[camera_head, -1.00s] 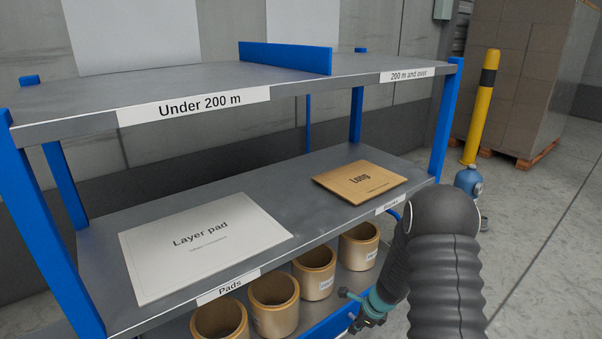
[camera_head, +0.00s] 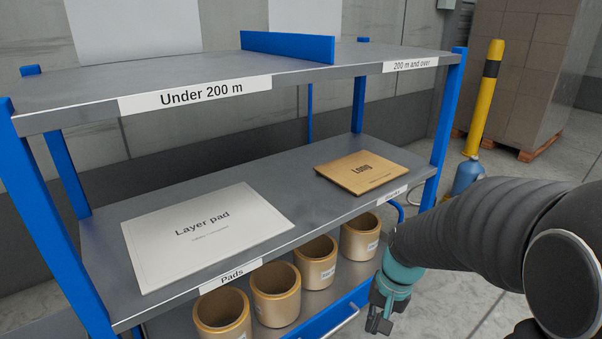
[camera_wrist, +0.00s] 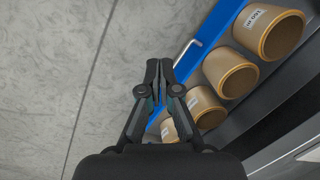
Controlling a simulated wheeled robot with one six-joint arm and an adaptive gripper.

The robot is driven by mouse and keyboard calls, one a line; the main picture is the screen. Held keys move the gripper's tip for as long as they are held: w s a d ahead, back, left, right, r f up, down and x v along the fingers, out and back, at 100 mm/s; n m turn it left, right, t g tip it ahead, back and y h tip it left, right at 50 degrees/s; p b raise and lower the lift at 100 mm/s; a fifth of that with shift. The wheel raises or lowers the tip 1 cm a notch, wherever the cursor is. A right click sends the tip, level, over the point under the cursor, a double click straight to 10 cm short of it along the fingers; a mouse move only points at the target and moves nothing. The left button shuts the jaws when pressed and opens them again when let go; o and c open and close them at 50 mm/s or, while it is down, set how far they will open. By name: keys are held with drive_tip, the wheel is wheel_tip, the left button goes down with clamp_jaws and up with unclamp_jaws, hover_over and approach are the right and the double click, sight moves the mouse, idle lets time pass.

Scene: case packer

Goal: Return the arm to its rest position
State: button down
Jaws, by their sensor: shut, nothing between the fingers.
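My gripper (camera_head: 378,325) hangs at the end of my arm at the lower right of the head view, in front of the blue shelf rack's right end. It points downward. In the wrist view my gripper (camera_wrist: 159,64) has its fingertips together with nothing between them, over the floor beside the rack's blue lower edge. It appears apart from the rack and the rolls.
The rack's middle shelf (camera_head: 290,185) bears a white layer pad (camera_head: 205,235) and a brown "Long" envelope (camera_head: 361,178). Several tan rolls (camera_head: 275,294) stand below. A yellow post (camera_head: 485,95) and stacked cartons (camera_head: 530,75) stand at the back right. Bare floor (camera_wrist: 60,60) lies beside the rack.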

drive_tip(key=s+r+n+t+h, duration=0.2)
drive_tip(key=s+r+n+t, duration=0.2)
drive_tip(key=s+r, duration=0.7)
drive_tip(key=shift+s+d+r+t, duration=0.3)
drive_tip(key=shift+r+t, duration=0.5)
drive_tip(key=shift+r, duration=1.25)
